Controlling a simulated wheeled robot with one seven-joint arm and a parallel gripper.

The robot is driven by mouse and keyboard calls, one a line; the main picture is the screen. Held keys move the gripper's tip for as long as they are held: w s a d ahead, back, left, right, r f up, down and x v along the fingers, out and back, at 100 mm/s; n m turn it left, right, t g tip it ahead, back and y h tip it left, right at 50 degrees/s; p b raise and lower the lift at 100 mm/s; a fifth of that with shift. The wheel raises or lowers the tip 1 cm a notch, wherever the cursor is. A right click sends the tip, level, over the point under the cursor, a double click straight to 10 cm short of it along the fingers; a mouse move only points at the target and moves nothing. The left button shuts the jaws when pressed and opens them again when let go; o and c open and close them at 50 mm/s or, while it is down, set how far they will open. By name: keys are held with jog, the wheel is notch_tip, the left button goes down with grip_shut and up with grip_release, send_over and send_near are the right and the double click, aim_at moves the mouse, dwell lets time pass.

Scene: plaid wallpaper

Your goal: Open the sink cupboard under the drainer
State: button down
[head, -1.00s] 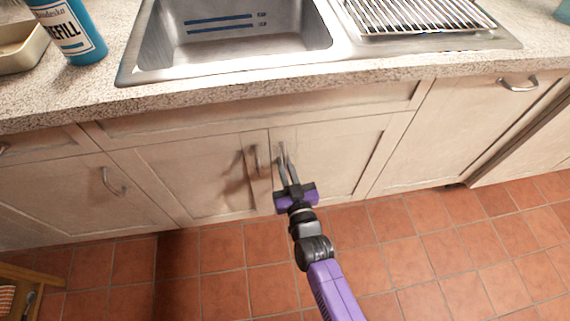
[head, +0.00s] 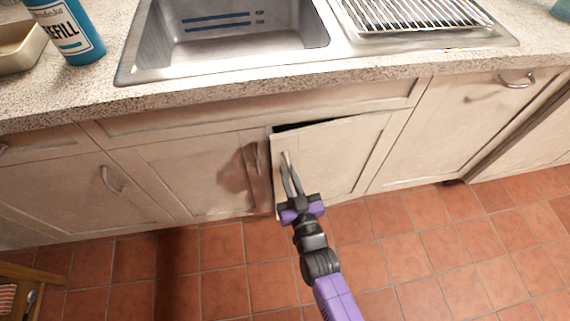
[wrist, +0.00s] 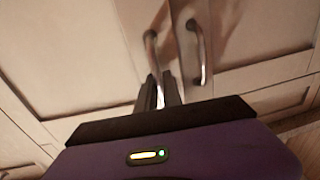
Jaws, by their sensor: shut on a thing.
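The sink cupboard has two pale wooden doors under the counter. The right door (head: 335,155), below the drainer (head: 420,42), stands slightly ajar, with a dark gap along its top left edge. My gripper (head: 289,172) is shut on that door's upright metal handle (wrist: 151,48), near its left edge. The fingers partly hide the handle in the head view. The left door (head: 190,175) is closed, and its own handle (head: 256,158) is just left of my gripper; it also shows in the wrist view (wrist: 198,52). The cupboard's inside is hidden.
A steel sink basin (head: 240,35) is set in the speckled counter (head: 250,88). A blue bottle (head: 68,30) and a beige tray (head: 22,50) stand at left. A wooden stool or chair (head: 30,275) is at lower left. The tiled floor (head: 430,245) before the door is clear.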

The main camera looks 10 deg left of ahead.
jog(key=s+d+n+g+y+p, duration=0.3)
jog(key=s+d+n+y, duration=0.15)
jog(key=s+d, duration=0.8)
jog(key=s+d+n+g+y+b, duration=0.2)
jog(key=d+b, duration=0.3)
jog(key=d, duration=0.7)
jog(key=s+d+n+g+y+b, duration=0.2)
jog(key=d+b, duration=0.4)
jog(key=d, duration=0.6)
jog(key=shift+s+d+g+y, duration=0.35)
jog(key=shift+s+g+y, duration=0.3)
jog(key=shift+s+g, duration=0.5)
jog(key=shift+w+n, duration=0.2)
jog(key=shift+n, duration=0.05)
jog(key=c, duration=1.5)
grip_release()
